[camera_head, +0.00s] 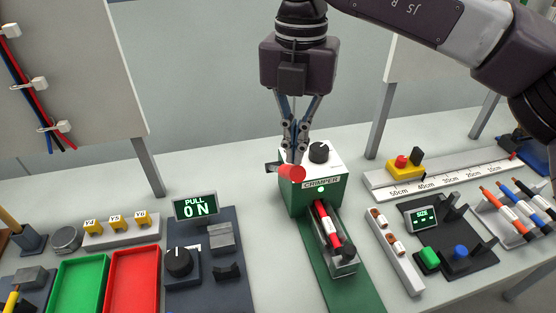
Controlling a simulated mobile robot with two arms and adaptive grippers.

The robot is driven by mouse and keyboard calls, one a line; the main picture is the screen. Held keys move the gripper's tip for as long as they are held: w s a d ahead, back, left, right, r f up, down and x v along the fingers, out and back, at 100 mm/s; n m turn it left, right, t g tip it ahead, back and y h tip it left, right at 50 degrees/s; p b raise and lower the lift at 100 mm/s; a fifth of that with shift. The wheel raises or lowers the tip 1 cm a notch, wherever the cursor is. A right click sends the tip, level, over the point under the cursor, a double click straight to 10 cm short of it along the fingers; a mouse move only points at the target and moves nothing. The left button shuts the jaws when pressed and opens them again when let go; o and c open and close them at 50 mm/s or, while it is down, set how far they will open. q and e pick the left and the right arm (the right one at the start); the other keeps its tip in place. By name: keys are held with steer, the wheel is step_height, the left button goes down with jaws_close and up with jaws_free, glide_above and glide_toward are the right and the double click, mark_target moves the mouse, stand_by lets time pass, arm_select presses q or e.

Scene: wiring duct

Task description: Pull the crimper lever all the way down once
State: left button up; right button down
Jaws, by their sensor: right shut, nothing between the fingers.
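The crimper (301,204) is a green box with a white top, a black knob and a "CRIMPER" label. It stands on a green strip in the middle of the table. Its lever shows a red round end (292,173) at the upper left of the box, with a dark arm behind it. My right gripper (298,160) points down from above, shut, its fingertips at or just behind the red lever end. I cannot tell whether they touch it. A red cable (328,225) lies in the holder in front of the crimper. My left gripper is out of view.
A pull tester with a "PULL 0 N" display (196,207) stands left of the crimper, beside a red tray (132,279) and a green tray (80,285). To the right are a ruler strip (440,177), a "SIZE" display (422,214) and several colored cables (507,213).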

step_height(320, 180, up, 6)
steer(key=p, duration=0.3)
steer(key=shift+f, duration=0.1)
stand_by(0.4)
